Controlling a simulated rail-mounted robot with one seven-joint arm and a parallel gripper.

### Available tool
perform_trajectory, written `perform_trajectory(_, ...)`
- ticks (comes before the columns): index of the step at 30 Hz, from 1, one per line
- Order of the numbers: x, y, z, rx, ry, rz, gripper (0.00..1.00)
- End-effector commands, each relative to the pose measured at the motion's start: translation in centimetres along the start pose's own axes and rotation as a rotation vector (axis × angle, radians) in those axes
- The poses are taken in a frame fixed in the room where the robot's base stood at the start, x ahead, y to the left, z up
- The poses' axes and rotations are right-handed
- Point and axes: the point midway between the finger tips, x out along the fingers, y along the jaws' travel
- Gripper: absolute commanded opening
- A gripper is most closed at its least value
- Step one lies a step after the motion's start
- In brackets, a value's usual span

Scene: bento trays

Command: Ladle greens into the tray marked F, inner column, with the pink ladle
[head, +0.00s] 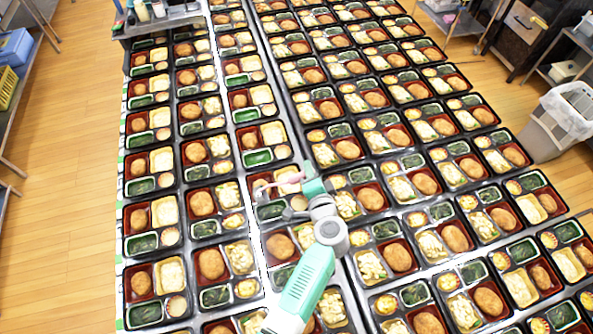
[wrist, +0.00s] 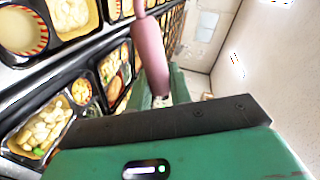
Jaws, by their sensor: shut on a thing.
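My gripper (head: 310,188) is shut on the pink ladle (head: 288,180), over the seam between the left and middle blocks of trays. The ladle points left over a tray in the column along that seam. In the wrist view the pink handle (wrist: 150,55) rises from the green jaws; the bowl is not clear, so I cannot tell whether it holds greens. Just beyond the ladle, a tray has an empty bright green cup (head: 257,157). The tray nearer me has dark greens (head: 270,211) in its cup. I cannot read any tray's letter mark.
Filled bento trays cover nearly the whole table, with narrow metal strips between blocks. A grey bin (head: 560,120) stands at the right. A shelf with bottles (head: 150,15) is at the far left. Wooden floor (head: 70,180) is clear on the left.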

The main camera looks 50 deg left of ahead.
Motion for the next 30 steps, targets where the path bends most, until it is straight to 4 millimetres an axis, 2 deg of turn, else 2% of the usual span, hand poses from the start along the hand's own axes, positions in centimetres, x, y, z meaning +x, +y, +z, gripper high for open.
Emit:
perform_trajectory(4,-0.4,-1.5,-0.4,-0.211,0.057,-0.001,0.0)
perform_trajectory(11,-1.1,-4.5,-1.5,-0.802,0.219,-0.001,0.0)
perform_trajectory(12,-1.1,-4.3,-1.5,-0.848,0.231,-0.001,0.0)
perform_trajectory(21,-1.6,-6.3,-2.2,-1.117,0.303,0.0,0.0)
perform_trajectory(30,-1.9,-7.3,-2.6,-1.189,0.32,0.002,0.0)
